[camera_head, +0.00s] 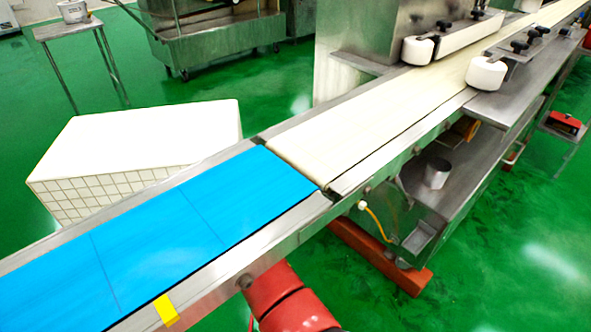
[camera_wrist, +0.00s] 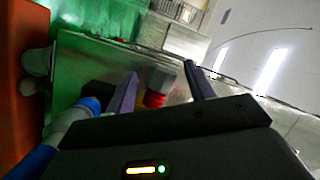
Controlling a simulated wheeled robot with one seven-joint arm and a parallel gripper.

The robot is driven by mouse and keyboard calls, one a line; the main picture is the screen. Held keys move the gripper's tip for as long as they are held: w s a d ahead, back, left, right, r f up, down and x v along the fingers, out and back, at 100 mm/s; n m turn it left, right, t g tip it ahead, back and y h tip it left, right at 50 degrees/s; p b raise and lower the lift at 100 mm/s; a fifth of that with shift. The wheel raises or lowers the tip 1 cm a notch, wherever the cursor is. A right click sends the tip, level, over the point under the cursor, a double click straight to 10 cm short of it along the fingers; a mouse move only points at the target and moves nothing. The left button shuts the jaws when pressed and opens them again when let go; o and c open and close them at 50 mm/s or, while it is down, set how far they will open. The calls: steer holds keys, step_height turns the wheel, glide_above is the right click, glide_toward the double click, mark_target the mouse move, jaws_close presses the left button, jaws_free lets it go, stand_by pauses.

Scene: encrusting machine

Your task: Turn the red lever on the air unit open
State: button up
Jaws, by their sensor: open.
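My gripper (camera_wrist: 158,74) shows in the wrist view, with its two dark fingers spread apart. A small red part (camera_wrist: 156,98) with a grey cap (camera_wrist: 160,78) appears between the fingers. It may be the red lever on the air unit, but the dim, blurred picture does not settle this. I cannot tell its turn position or whether a finger touches it. My gripper does not show in the head view, and I cannot make out the air unit there.
In the wrist view, a blue and white round part (camera_wrist: 82,108) lies left of the fingers, near an orange surface (camera_wrist: 18,90). In the head view, a blue belt (camera_head: 160,240) meets a pale conveyor (camera_head: 370,120). A white tiled block (camera_head: 140,145) stands behind.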

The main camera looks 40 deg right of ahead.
steer(key=shift+w+d, duration=0.25)
steer(key=shift+d, duration=0.3)
jaws_close()
